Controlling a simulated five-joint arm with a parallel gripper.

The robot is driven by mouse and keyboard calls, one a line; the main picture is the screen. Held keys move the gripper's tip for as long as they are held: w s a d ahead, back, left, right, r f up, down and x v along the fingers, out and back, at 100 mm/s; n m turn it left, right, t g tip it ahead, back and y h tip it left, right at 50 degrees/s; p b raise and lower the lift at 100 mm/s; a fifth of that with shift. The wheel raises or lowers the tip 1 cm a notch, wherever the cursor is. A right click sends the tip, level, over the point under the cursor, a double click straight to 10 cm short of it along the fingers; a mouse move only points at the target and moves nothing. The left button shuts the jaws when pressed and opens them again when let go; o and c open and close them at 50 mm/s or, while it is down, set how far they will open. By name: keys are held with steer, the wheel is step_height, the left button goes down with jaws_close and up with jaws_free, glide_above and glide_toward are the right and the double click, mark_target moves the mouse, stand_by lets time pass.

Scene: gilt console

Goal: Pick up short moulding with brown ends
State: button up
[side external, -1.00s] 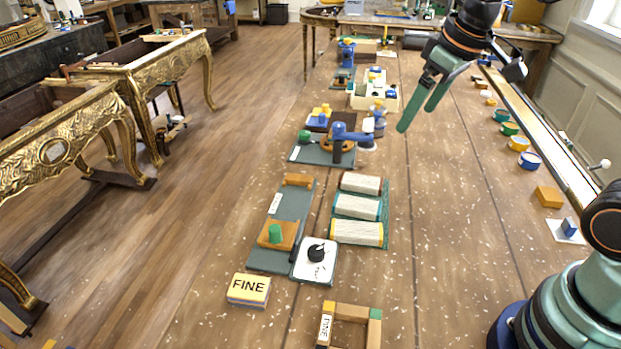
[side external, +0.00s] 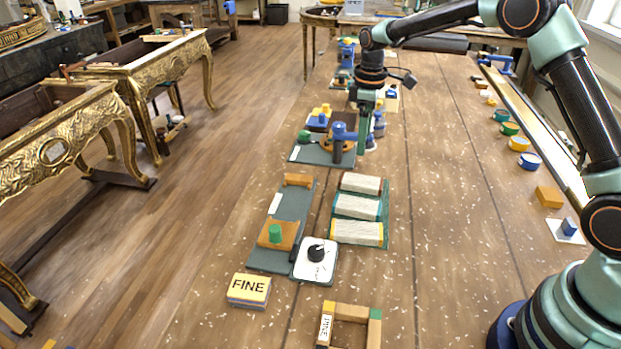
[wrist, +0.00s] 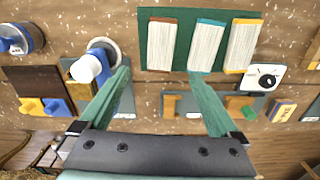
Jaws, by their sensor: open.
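The short moulding with brown ends (side external: 361,184) is pale and lies farthest back of three mouldings on a green mat (side external: 386,212). Beside it lie one with teal ends (side external: 357,207) and one with yellow ends (side external: 356,233). My gripper (side external: 364,148) points down, just beyond the mat in the side view, and is empty. In the wrist view its two green fingers (wrist: 160,72) are spread wide. The brown-ended moulding (wrist: 163,45) shows there ahead of the gap between the fingertips, not between the fingers.
A dial on a white plate (side external: 316,260) and a FINE block (side external: 249,289) lie nearer.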

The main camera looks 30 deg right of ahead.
glide_above(361, 180)
step_height(361, 180, down, 7)
steer(key=shift+w+a+r, duration=0.1)
steer(key=shift+w+a, duration=0.05)
steer(key=shift+s+f, duration=0.15)
steer(key=shift+f, duration=1.2)
steer(key=shift+s+f, duration=0.1)
steer(key=shift+f, duration=1.2)
steer(key=c, duration=1.5)
